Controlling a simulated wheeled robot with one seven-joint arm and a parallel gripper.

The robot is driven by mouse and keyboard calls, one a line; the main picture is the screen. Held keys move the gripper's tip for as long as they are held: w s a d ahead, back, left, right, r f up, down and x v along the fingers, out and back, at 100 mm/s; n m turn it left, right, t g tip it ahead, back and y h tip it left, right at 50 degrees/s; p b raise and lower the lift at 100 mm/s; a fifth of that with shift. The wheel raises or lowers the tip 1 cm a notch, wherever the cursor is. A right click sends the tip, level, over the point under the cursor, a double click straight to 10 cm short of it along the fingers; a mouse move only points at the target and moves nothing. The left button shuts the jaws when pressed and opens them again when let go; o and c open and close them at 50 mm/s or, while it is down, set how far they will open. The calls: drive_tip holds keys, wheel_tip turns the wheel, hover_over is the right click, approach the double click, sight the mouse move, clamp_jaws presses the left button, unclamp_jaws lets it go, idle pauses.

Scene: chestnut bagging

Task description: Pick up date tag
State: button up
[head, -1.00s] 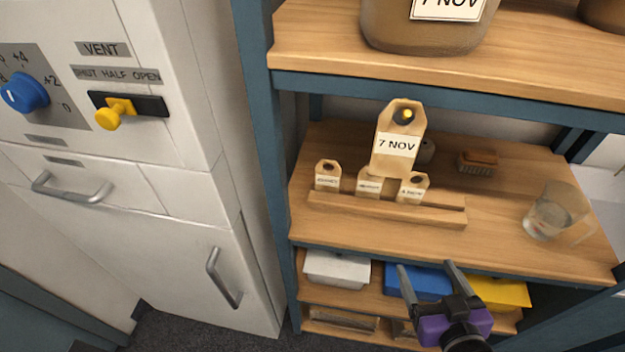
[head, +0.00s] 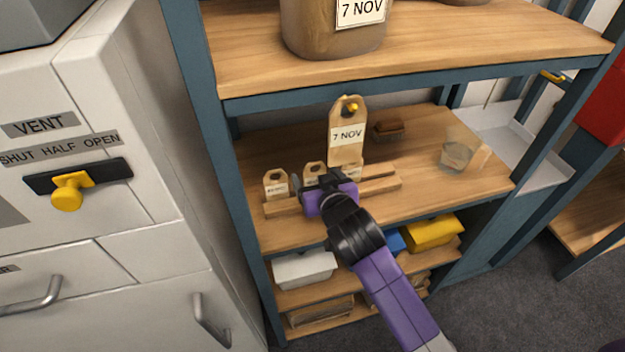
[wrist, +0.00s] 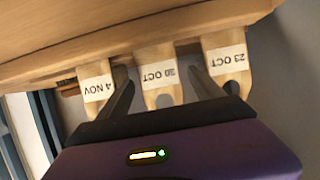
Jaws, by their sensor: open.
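Three small wooden date tags stand in a slotted wooden rail (head: 282,208) on the middle shelf. In the wrist view they appear upside down: 4 NOV (wrist: 97,86), 30 OCT (wrist: 159,77) and 23 OCT (wrist: 228,60). A larger tag marked 7 NOV (head: 347,135) hangs on a yellow-tipped peg behind the rail. My gripper (head: 316,183) is open at the rail. In the wrist view its fingers (wrist: 160,72) lie on either side of the 30 OCT tag, with the other two tags outside them. I cannot tell whether they touch it. My gripper partly hides the tags in the head view.
A brush (head: 388,131) and a clear jug (head: 462,152) stand on the same shelf to the right. A jar marked 7 NOV (head: 310,35) is on the shelf above. White (head: 303,270) and yellow (head: 433,232) boxes are below. A blue post (head: 205,130) and a white cabinet (head: 100,290) are at left.

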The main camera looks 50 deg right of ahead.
sight(315, 176)
drive_tip(key=shift+p+x, duration=0.4)
drive_tip(key=shift+x, duration=1.55)
drive_tip(key=shift+c, duration=0.5)
drive_tip(key=c, duration=1.1)
